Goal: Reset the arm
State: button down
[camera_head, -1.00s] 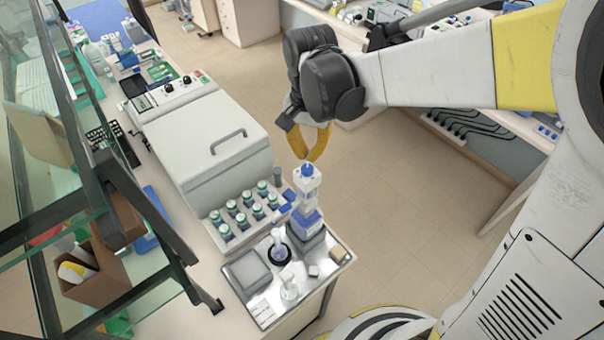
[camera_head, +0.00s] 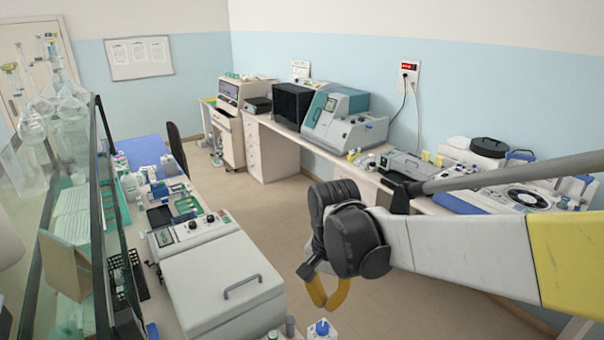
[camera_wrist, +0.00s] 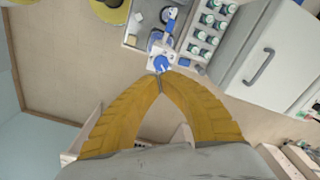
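My gripper (camera_head: 325,306) hangs at the end of my raised arm in the head view, with its yellow fingers pointing down. In the wrist view its fingertips (camera_wrist: 160,79) meet, with nothing visible between them. A white dispenser with a blue cap (camera_head: 321,327) stands just below the fingers in the head view, cut off by the lower edge. Its blue cap (camera_wrist: 161,64) also shows just beyond the fingertips in the wrist view. The fingers appear apart from it.
A large grey lidded machine (camera_head: 225,275) stands on the left bench, beside glass shelving. A rack of green-capped bottles (camera_wrist: 211,25) shows in the wrist view. The far bench (camera_head: 330,158) carries instruments. Open floor (camera_head: 270,215) lies between the benches.

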jog(key=s+d+f+n+t+b, duration=0.1)
jog(key=s+d+f+t+b, duration=0.1)
jog(key=f+b, duration=0.7)
jog(key=s+d+f+n+t+b, duration=0.2)
jog(key=s+d+f+b, duration=0.3)
jog(key=f+b, duration=0.3)
jog(key=s+d+f+n+t+b, duration=0.2)
jog(key=d+f+b, duration=0.4)
jog(key=b, duration=0.9)
notch_tip(320, 180, down, 4)
jog(key=shift+s+r+t, duration=0.2)
jog(key=shift+s+t, duration=0.3)
jog(key=shift+s, duration=0.4)
